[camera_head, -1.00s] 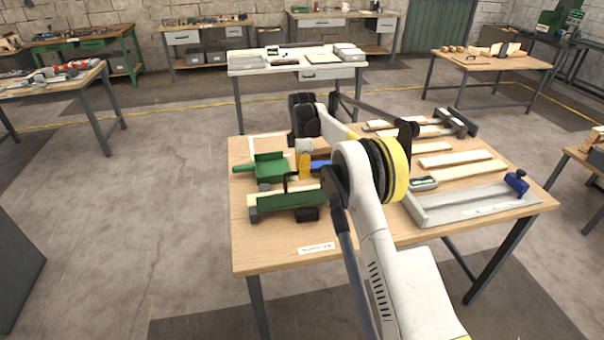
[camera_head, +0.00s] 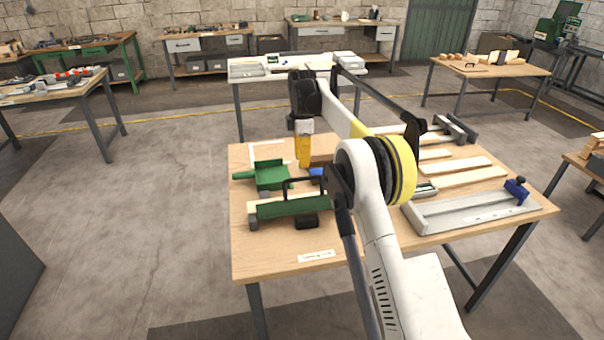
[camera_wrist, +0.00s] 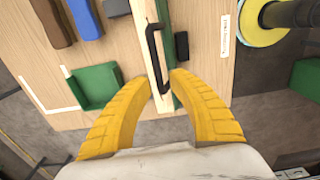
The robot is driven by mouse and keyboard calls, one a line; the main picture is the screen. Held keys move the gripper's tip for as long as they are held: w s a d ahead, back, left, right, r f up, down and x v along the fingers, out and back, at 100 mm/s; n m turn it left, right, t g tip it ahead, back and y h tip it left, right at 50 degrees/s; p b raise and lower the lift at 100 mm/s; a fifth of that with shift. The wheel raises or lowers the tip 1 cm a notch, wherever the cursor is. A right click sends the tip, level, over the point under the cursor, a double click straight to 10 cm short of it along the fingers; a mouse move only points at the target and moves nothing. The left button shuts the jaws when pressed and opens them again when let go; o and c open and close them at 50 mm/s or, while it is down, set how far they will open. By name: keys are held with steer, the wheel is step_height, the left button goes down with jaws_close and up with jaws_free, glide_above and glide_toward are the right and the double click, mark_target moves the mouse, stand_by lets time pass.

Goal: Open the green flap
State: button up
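The green flap (camera_head: 292,207) is a long panel along a pale wooden board on the near left of the table. A black bar handle (camera_head: 303,182) stands on it. In the wrist view the black handle (camera_wrist: 152,55) lies just beyond my fingertips, and a narrow green strip (camera_wrist: 178,90) shows between the fingers. My gripper (camera_wrist: 161,80) has two curved yellow fingers, apart and empty, over the board near the handle's end. In the head view my gripper (camera_head: 304,162) points down behind the handle. I cannot tell whether a finger touches anything.
A green tray (camera_head: 270,175) lies just behind the flap, and a black block (camera_head: 307,221) sits in front of it. A grey fixture with a blue clamp (camera_head: 516,190) and wooden slats (camera_head: 459,167) fill the right side.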

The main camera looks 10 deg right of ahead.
steer(key=shift+r, duration=1.75)
